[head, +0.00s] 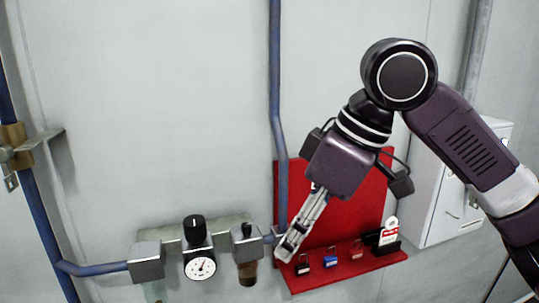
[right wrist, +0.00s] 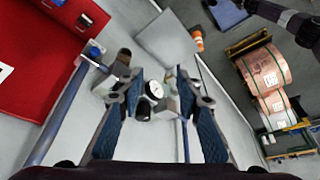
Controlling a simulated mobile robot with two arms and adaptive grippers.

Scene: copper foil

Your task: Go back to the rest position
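My right arm reaches in from the right in the head view. Its gripper (head: 290,245) points down and left, in front of the lower left part of a red board, close to the right end of the valve assembly. In the right wrist view the two fingers of this gripper (right wrist: 156,92) stand wide apart with nothing held between them. A round gauge (right wrist: 154,89) shows beyond the gap. My left gripper is in neither view.
The red board (head: 350,220) carries several padlocks (head: 330,258) and a tag (head: 389,231). A gauge (head: 200,267) and regulator sit on blue pipe (head: 97,269). A grey cabinet (head: 450,200) is at right. Copper rolls (right wrist: 264,73) and an orange cone (right wrist: 197,40) stand farther off.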

